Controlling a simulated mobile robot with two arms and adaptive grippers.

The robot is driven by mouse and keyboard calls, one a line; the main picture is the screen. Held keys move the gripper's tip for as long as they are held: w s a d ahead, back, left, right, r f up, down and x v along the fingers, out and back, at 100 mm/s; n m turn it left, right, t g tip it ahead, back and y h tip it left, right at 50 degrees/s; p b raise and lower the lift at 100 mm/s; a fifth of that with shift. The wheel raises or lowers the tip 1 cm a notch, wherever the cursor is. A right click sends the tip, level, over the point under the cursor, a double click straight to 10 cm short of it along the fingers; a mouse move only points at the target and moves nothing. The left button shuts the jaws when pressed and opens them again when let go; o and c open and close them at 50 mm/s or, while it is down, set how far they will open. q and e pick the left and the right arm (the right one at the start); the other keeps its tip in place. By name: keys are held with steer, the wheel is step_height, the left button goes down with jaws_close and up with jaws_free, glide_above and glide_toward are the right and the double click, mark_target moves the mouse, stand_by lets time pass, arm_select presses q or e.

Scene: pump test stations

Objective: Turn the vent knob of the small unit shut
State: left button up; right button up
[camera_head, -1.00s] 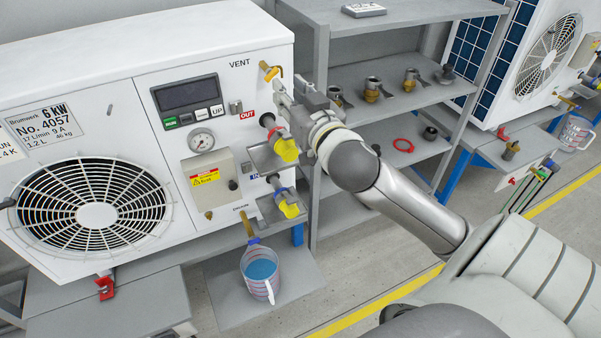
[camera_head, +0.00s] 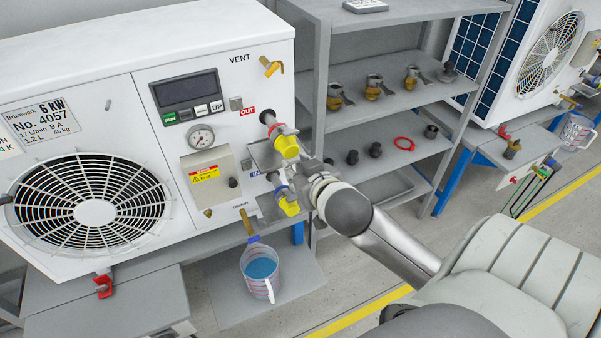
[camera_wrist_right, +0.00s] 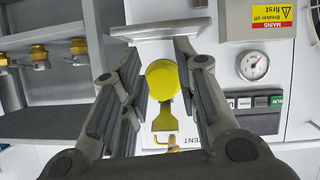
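The white unit (camera_head: 225,50) marked 6 kW stands at left in the head view. Its brass-yellow vent knob (camera_head: 271,67) sits at the upper right of the front, beside the word VENT, with nothing touching it. My right gripper (camera_head: 297,170) is lower, in front of the yellow-ended OUT and IN fittings. In the upside-down wrist view its fingers (camera_wrist_right: 142,50) are spread and empty. The yellow end of a fitting (camera_wrist_right: 162,78) shows between them; I cannot tell whether they touch it. The vent's brass part (camera_wrist_right: 172,142) shows beyond, near the inverted lettering.
The OUT fitting (camera_head: 286,146) and IN fitting (camera_head: 289,207) stick out close to my right gripper. A jug of blue liquid (camera_head: 261,268) stands below. A grey shelf (camera_head: 385,115) with brass fittings is at right. Another unit (camera_head: 520,60) stands farther right.

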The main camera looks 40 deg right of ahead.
step_height(320, 180, down, 11)
steer(key=g+b, duration=0.1)
steer(key=shift+d+f+n+g, duration=0.2)
steer(key=shift+n+g, duration=0.1)
steer(key=shift+g, duration=0.1)
